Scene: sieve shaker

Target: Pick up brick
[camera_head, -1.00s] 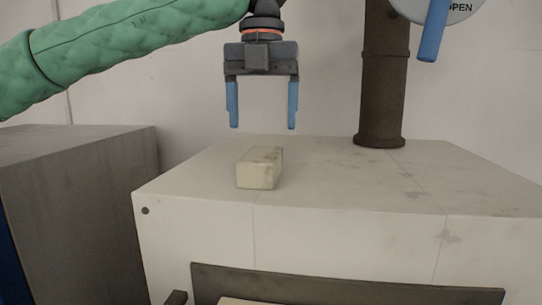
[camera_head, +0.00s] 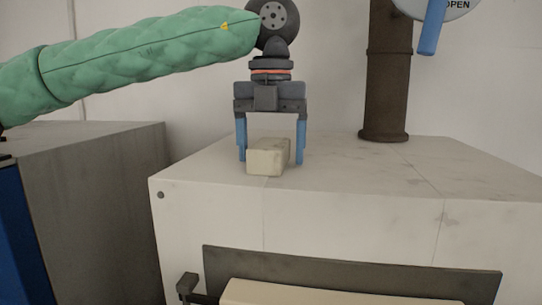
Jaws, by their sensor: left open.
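A cream-coloured brick (camera_head: 266,159) lies on the top of a white cabinet (camera_head: 350,178), near its left front. My left gripper (camera_head: 271,158) points straight down over the brick. Its two blue fingers are open, one on each side of the brick, with a small visible gap on both sides. The fingertips are low, close to the cabinet top. I cannot tell whether they touch it. My right gripper is not in view.
A dark brown pipe (camera_head: 387,80) stands at the back of the cabinet. A round plate marked OPEN with a blue handle (camera_head: 431,28) hangs at the upper right. A grey block (camera_head: 95,190) stands at the left. The cabinet top right of the brick is clear.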

